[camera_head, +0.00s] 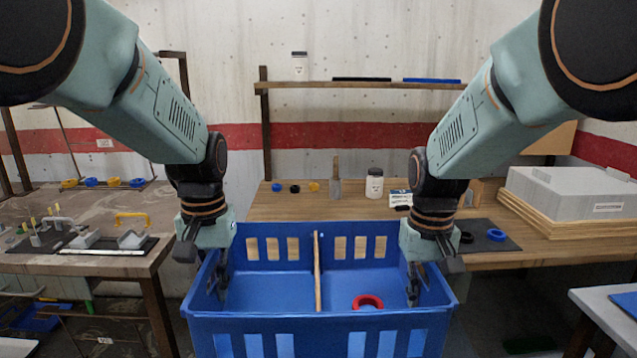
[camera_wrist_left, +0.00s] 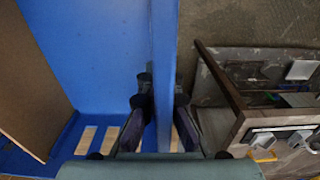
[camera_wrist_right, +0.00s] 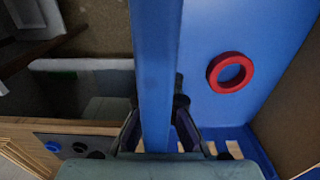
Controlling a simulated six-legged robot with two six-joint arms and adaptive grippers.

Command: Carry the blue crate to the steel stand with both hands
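The blue crate (camera_head: 318,322) is in front of me, open at the top and roughly level. A wooden divider (camera_head: 317,270) splits it, and a red ring (camera_head: 368,302) lies on its floor in the right part. My left gripper (camera_head: 218,285) is shut on the left wall, which runs between its fingers in the left wrist view (camera_wrist_left: 161,110). My right gripper (camera_head: 414,285) is shut on the right wall, also between its fingers in the right wrist view (camera_wrist_right: 156,110). The crate's underside is hidden. A grey-topped stand (camera_head: 600,305) is at the right edge; I cannot tell if it is the steel stand.
A wooden workbench (camera_head: 290,205) with a white jar (camera_head: 374,184) and small rings stands behind the crate. A cluttered bench (camera_head: 95,195) is at left. Grey slabs (camera_head: 565,195) sit on the bench at right. Some floor shows between the right bench and the stand.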

